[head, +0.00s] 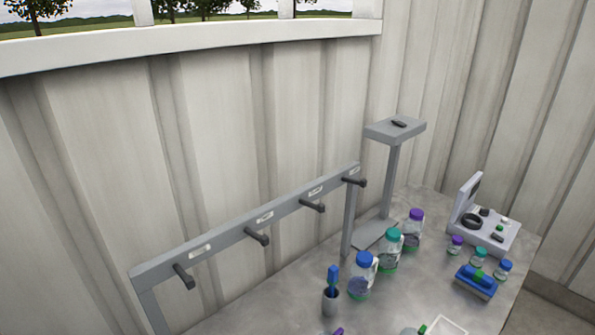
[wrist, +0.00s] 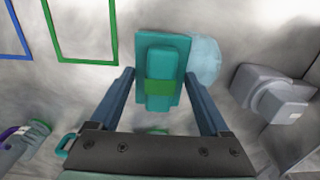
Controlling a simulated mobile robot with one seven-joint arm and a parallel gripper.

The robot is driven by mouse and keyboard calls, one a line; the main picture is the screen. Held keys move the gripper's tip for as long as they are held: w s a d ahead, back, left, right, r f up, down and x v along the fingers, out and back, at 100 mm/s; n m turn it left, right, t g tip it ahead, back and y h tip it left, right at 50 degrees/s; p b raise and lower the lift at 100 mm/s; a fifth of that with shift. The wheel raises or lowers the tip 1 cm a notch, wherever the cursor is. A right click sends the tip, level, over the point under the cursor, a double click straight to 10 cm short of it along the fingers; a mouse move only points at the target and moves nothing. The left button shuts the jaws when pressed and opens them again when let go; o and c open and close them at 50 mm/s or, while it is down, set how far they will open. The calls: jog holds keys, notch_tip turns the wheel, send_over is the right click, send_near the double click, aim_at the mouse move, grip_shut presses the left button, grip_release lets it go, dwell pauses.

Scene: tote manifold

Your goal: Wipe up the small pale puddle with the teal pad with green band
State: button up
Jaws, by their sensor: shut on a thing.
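The teal pad with green band (wrist: 145,45) is in the wrist view, between the two fingers of my gripper (wrist: 159,74). My gripper is shut on it, one finger at each side. A small pale puddle (wrist: 206,58) shows on the grey surface just right of the pad; the pad's right edge overlaps it in the picture. I cannot tell whether the pad touches the surface. In the head view I see neither my gripper, this pad nor the puddle.
In the wrist view, green (wrist: 84,62) and blue outlines lie left, and a grey object (wrist: 270,95) stands right. In the head view, capped jugs (head: 361,276), a brush in a cup (head: 330,300), a blue pad (head: 476,282) and a hook rail (head: 235,232) crowd the table.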

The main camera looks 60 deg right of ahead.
jog(key=shift+f+b, duration=0.3)
jog(key=shift+f, duration=0.2)
jog(key=shift+r, duration=0.1)
